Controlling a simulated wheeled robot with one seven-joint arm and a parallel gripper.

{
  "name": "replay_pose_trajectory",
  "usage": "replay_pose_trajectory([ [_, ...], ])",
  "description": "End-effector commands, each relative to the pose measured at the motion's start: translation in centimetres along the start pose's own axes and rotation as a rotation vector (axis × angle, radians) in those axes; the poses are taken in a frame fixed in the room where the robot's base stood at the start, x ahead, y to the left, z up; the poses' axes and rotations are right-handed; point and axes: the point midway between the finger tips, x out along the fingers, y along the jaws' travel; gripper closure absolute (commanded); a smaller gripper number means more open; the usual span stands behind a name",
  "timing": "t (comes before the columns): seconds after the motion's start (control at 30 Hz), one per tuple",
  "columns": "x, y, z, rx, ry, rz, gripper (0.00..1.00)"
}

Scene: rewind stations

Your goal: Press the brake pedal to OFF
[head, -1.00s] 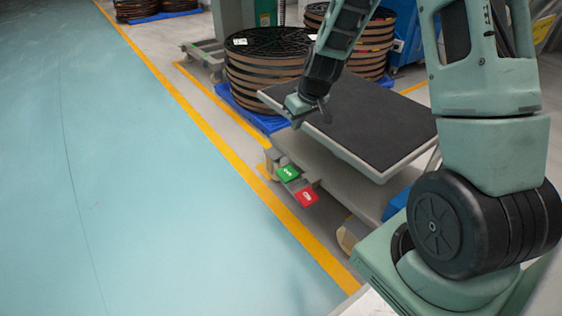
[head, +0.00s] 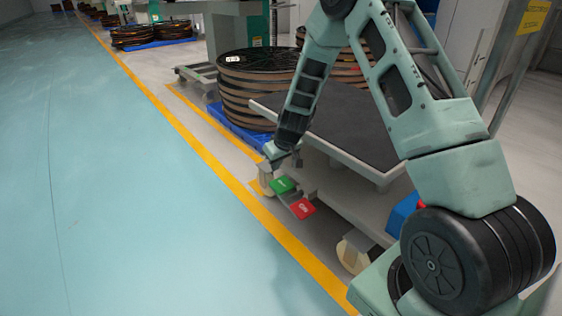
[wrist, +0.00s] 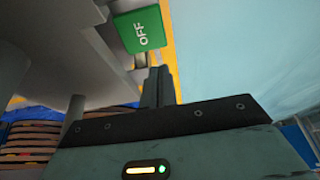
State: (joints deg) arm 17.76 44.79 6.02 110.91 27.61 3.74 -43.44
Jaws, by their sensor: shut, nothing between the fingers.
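The brake pedal of the cart has a green plate (head: 282,186) and a red plate (head: 302,209), low on the cart's near-left end. In the wrist view the green plate (wrist: 139,31) reads OFF and lies just past the fingertips. The red plate is not in the wrist view. My gripper (head: 293,161) is shut and empty, pointing down a little above the green plate beside the cart's edge. Its closed fingers also show in the wrist view (wrist: 157,86). I cannot tell whether they touch the plate; a small gap seems to show.
The cart's dark-topped platform (head: 345,128) overhangs close to my gripper. Cream caster wheels (head: 353,254) stand under the cart. A large wound reel (head: 252,85) stands on a blue pallet behind it. The blue-green floor (head: 130,210) left of the yellow line is clear.

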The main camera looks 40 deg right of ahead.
Motion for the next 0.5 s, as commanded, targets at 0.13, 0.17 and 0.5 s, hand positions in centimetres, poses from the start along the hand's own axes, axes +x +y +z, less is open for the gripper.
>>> replay_pose_trajectory([
  [0.13,3.4,-0.1,0.4,-0.001,-0.001,-0.001,1.0],
  [0.17,3.8,-0.1,0.5,0.0,-0.001,-0.001,1.0],
  [0.5,5.8,0.0,0.6,0.0,0.0,0.0,1.0],
])
